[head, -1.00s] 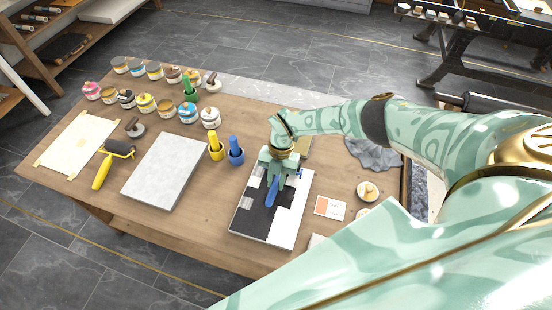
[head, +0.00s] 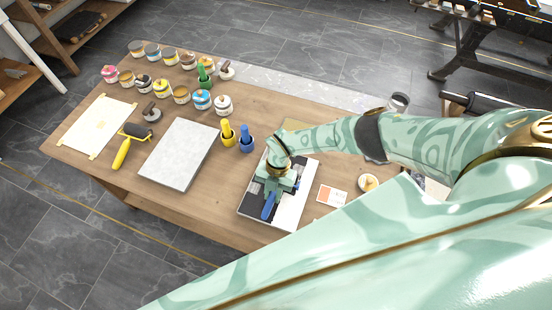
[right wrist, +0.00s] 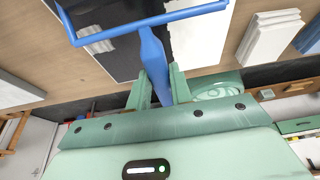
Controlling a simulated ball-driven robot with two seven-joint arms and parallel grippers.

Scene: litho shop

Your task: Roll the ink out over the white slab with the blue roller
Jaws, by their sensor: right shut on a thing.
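The white slab (head: 296,203) lies on the wooden table in the head view, with black ink (head: 253,198) over part of it and bare white showing on the right. My right gripper (head: 276,187) is over the slab, shut on the handle of the blue roller (head: 267,207). In the right wrist view the blue handle (right wrist: 151,55) stands between the fingers (right wrist: 158,88), and the blue frame spans the top; black ink (right wrist: 122,58) and bare white show behind it. I cannot tell whether the roller touches the slab. My left gripper is not in view.
A pale grey slab (head: 180,154), a yellow-handled black roller (head: 128,142) and a taped sheet (head: 98,126) lie to the left. Several ink tins line the far left. A colour card (head: 331,195) lies right.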

